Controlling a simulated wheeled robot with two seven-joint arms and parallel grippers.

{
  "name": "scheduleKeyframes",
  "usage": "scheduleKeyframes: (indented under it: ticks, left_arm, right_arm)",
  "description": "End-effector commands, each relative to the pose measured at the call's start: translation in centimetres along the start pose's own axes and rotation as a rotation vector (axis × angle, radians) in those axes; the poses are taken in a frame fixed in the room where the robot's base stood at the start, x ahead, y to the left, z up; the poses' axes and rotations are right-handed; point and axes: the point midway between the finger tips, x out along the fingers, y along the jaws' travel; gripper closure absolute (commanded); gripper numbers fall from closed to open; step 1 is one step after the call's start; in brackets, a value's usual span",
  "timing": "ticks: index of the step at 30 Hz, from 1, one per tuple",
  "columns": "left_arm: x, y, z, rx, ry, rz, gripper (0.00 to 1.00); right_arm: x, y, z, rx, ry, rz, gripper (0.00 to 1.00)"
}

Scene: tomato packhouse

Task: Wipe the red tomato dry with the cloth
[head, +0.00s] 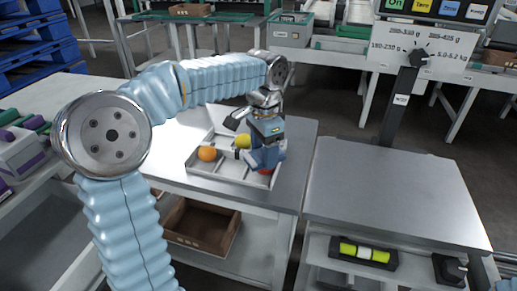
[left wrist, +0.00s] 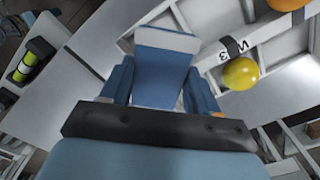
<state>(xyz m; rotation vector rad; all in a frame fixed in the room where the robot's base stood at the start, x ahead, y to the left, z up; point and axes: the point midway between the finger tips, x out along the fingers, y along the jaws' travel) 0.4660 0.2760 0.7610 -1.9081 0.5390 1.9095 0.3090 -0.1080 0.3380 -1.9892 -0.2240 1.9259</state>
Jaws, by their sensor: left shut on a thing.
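My left gripper (head: 264,150) is low over the right part of a white compartment tray (head: 228,180). It is shut on a folded blue cloth (left wrist: 165,62), which sits between its fingers (left wrist: 160,88) in the left wrist view. A little of the red tomato (head: 283,157) shows at the edge of the gripper and cloth in the head view. The rest of it is hidden, and I cannot tell whether the cloth touches it. In the left wrist view the red tomato is hidden behind the cloth. My right gripper is not in view.
An orange tomato (head: 207,153) and a yellow tomato (head: 242,142) sit in other tray compartments, left of the gripper. A cardboard box (head: 203,228) is below the tray's table.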

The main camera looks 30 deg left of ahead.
Motion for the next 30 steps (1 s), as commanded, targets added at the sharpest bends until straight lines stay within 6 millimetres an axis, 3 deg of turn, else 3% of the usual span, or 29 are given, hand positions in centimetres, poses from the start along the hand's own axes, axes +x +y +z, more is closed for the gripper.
scheduleKeyframes:
  ticks: [13,30]
  left_arm:
    - [0.5,0.0,0.1,-0.002,-0.009,0.004,0.64]
    - [0.4,0.0,2.5,-0.002,-0.006,0.004,0.64]
  right_arm:
    - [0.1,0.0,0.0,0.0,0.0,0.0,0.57]
    - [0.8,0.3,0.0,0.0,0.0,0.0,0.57]
